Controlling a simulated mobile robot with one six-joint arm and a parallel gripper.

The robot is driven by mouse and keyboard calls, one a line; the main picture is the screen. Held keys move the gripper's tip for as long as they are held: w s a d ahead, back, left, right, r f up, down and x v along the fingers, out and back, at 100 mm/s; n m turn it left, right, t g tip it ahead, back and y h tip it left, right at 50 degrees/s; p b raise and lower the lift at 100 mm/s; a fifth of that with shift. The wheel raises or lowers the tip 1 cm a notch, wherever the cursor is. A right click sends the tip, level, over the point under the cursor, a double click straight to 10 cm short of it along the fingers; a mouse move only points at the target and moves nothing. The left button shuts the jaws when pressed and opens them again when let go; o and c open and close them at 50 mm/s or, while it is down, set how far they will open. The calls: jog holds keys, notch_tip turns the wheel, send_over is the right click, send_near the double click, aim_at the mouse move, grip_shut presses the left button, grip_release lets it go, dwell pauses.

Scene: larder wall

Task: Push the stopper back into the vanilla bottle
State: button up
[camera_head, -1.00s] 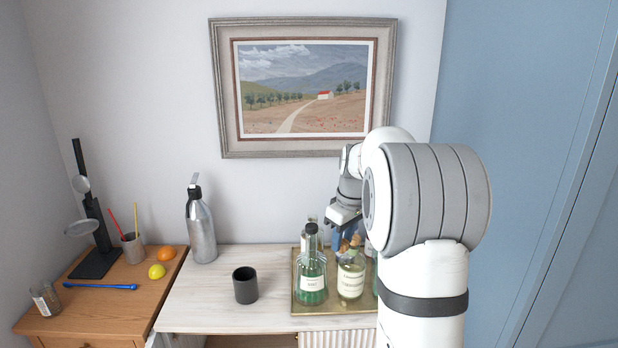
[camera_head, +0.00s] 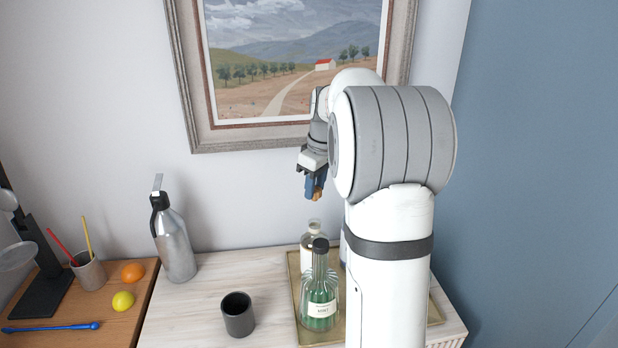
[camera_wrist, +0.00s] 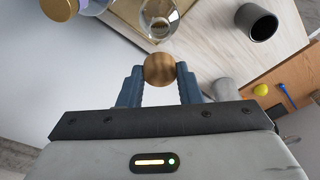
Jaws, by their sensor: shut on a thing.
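My gripper (camera_head: 314,188) is shut on a brown, round-topped stopper (camera_wrist: 159,69), high above the tray in the head view. The wrist view shows the stopper between both blue fingertips. A clear glass bottle (camera_wrist: 158,18) lies beyond the stopper in the wrist view, apart from it; I cannot read a label there. In the head view a green bottle marked mint (camera_head: 320,296) with a dark cap stands on the tray. I cannot tell which bottle is vanilla; my arm hides part of the tray.
The brass-coloured tray (camera_head: 296,290) sits on a pale wooden top. A black cup (camera_head: 238,314) and a metal siphon (camera_head: 173,240) stand to its left. A gold cap (camera_wrist: 58,8) shows near the wrist view's corner. A framed picture (camera_head: 195,110) hangs behind my arm.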

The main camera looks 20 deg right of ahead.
jog(key=shift+s+f+b, duration=0.1)
jog(key=shift+f+b, duration=2.2)
jog(key=shift+f, duration=0.8)
jog(key=shift+f+b, duration=0.3)
jog(key=shift+f, duration=0.3)
dwell(0.4)
jog(key=o, duration=1.5)
jog(key=shift+r, duration=0.2)
jog(key=shift+r+p, duration=2.6)
jog(key=shift+r, duration=0.75)
grip_shut()
